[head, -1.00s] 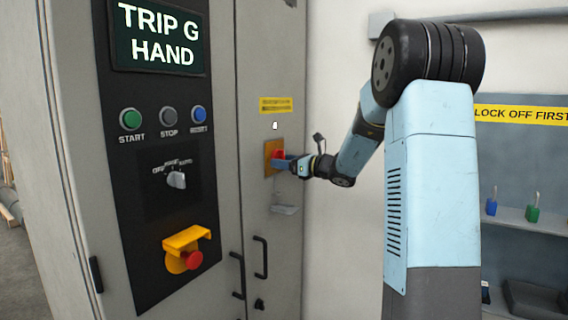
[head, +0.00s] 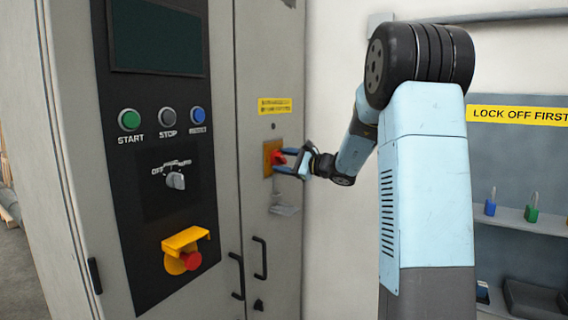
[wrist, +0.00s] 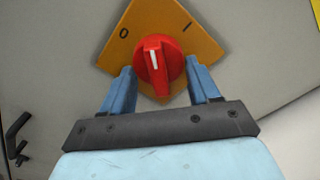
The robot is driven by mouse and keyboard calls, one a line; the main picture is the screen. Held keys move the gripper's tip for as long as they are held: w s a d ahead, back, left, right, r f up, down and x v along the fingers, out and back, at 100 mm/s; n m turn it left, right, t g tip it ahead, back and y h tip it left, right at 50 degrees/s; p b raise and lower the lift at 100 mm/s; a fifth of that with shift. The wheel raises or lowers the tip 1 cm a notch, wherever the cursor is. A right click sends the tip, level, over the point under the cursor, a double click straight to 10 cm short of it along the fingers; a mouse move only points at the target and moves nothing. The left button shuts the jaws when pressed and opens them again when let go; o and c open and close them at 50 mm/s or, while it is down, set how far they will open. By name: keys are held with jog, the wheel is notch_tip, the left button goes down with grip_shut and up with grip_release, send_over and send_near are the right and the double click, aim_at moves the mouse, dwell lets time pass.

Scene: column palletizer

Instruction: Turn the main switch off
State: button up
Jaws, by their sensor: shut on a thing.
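The main switch is a red rotary knob (head: 279,158) on a yellow-orange plate (head: 267,165), on the cabinet's right-hand door. In the wrist view the knob (wrist: 158,72) carries a white mark pointing up and slightly left, between the printed 0 and I. The plate (wrist: 200,45) looks turned like a diamond there. My gripper (wrist: 159,66) has one blue finger on each side of the knob and is shut on it. In the head view my gripper (head: 287,164) reaches the knob from the right and partly hides it.
The control panel to the left has a dark display (head: 158,38), start, stop and reset buttons, a selector (head: 176,181) and a red emergency button (head: 191,260) under a yellow guard. A small ledge (head: 285,210) and door handles (head: 260,258) lie below the switch. A padlock shelf (head: 515,214) stands right.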

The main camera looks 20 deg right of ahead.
jog(key=n, duration=0.4)
jog(key=shift+r+n, duration=0.1)
jog(key=shift+n, duration=1.8)
jog(key=o, duration=1)
jog(key=shift+r, duration=0.1)
jog(key=shift+o, duration=0.2)
jog(key=v, duration=1.3)
jog(key=shift+s+d, duration=0.2)
jog(key=shift+d, duration=0.2)
jog(key=shift+a, duration=0.15)
